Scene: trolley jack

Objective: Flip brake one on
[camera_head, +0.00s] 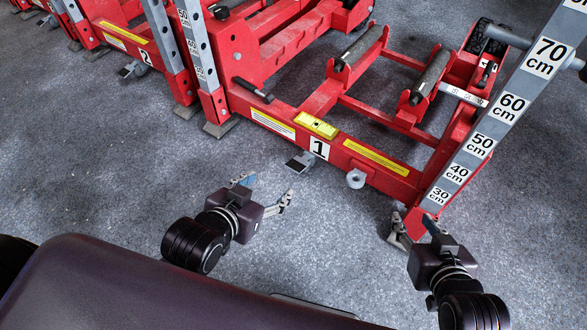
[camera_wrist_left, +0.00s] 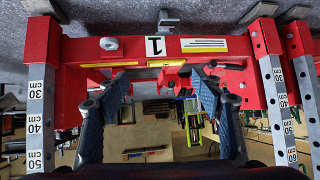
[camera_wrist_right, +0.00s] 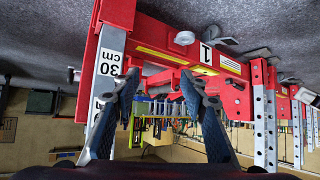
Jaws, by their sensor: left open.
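The red trolley jack marked 1 (camera_head: 365,165) stands ahead of me. A grey metal pedal (camera_head: 300,162), probably brake one, sticks out low from its front beam, beside the number plate 1 (camera_head: 319,149). The pedal also shows at the top of the left wrist view (camera_wrist_left: 167,20) and in the right wrist view (camera_wrist_right: 222,36). My left gripper (camera_head: 266,190) is open and empty, nearer to me than the pedal and apart from it. My right gripper (camera_head: 417,228) is open and empty by the foot of the jack's right upright; whether it touches is unclear.
The grey upright with height labels (camera_head: 497,120) rises at the right. A light round knob (camera_head: 356,179) juts from the beam right of the pedal. Another jack marked 2 (camera_head: 145,58) stands at left with its own pedal (camera_head: 130,69). The grey floor (camera_head: 110,180) at left is clear.

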